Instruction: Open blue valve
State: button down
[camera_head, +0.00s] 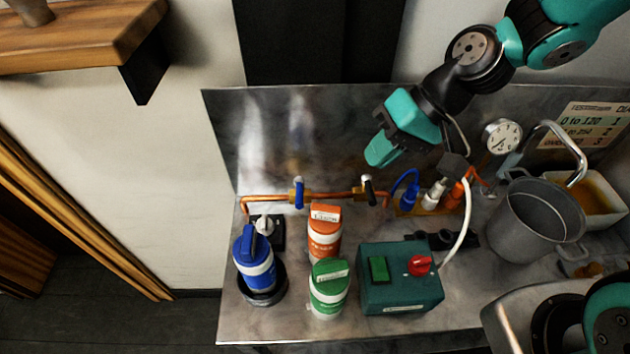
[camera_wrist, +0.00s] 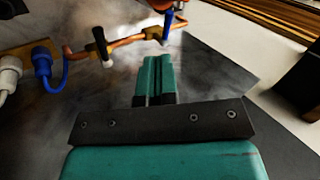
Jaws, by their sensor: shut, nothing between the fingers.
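The blue valve (camera_head: 299,194) sits on a copper pipe (camera_head: 335,195) along the back of the metal counter. Its blue handle points across the pipe. In the wrist view the blue handle (camera_wrist: 167,27) shows beyond the fingertips, near the top edge. A second valve with a black handle (camera_head: 368,188) is on the same pipe to its right; it also shows in the wrist view (camera_wrist: 100,42). My gripper (camera_head: 376,155) is shut and empty, above and to the right of the blue valve, apart from it. Its teal fingers (camera_wrist: 160,62) lie together in the wrist view.
Blue (camera_head: 254,262), orange (camera_head: 324,235) and green (camera_head: 328,290) canisters stand before the pipe. A green switch box (camera_head: 400,280) is right of them. Blue and white cable plugs (camera_head: 409,194) sit right of the pipe. A metal pot (camera_head: 530,220) and gauge (camera_head: 502,136) are farther right.

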aim_at(299, 193)
jog(key=w+f+m, duration=0.1)
jog(key=w+f, duration=0.1)
jog(key=f, duration=0.1)
jog(key=w+f+m+y+p, duration=0.1)
jog(key=f, duration=0.1)
jog(key=shift+w+d+m+t, duration=0.25)
jog(key=shift+d+m+t, duration=0.05)
jog(key=shift+d+t, duration=0.1)
jog(key=a+r+p+x, duration=0.1)
jog(key=p+x, duration=0.3)
jog(key=x, duration=0.9)
jog(key=shift+a+r+p, duration=0.3)
jog(key=shift+a+p, duration=0.1)
jog(key=shift+a, duration=0.1)
jog(key=shift+s, duration=0.1)
